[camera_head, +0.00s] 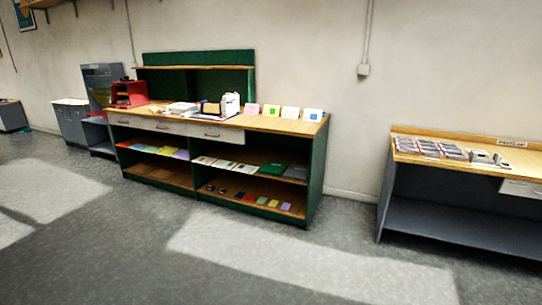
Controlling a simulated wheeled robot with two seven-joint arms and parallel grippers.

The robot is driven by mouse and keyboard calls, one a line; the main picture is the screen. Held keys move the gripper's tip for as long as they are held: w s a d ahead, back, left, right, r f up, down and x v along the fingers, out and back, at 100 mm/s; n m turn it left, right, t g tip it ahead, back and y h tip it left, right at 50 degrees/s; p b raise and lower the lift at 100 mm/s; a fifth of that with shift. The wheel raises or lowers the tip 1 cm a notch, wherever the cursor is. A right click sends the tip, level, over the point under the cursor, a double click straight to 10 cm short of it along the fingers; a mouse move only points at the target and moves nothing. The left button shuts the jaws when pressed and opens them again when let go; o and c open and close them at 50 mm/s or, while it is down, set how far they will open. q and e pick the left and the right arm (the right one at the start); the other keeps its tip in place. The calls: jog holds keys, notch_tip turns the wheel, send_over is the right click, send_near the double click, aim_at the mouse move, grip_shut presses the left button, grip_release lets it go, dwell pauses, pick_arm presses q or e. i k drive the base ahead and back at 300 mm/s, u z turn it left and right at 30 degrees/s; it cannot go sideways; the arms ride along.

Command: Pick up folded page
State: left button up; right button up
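I cannot make out a folded page for certain. Several small coloured cards stand in a row on the right of the green workbench's wooden top (263,122): a pink card (251,109), a yellow-green card (271,111), a mostly white card (290,113) and a blue and white card (312,115). Whether any of them is the folded page is too small to tell. A white stack of papers (181,108) lies further left on the same top. Neither of my grippers shows in the head view.
A grey-blue table (455,222) with a wooden top stands at the right, holding several dark packets (430,147). A red box-like thing (128,93) sits at the workbench's left end. Coloured sheets (160,150) lie on its shelf. The grey floor (215,265) in front is clear.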

aim_at(289, 113)
jog(key=u, duration=0.1)
jog(key=i, duration=2.6)
jog(key=z, duration=0.55)
jog(key=i, duration=2.1)
jog(key=z, duration=0.45)
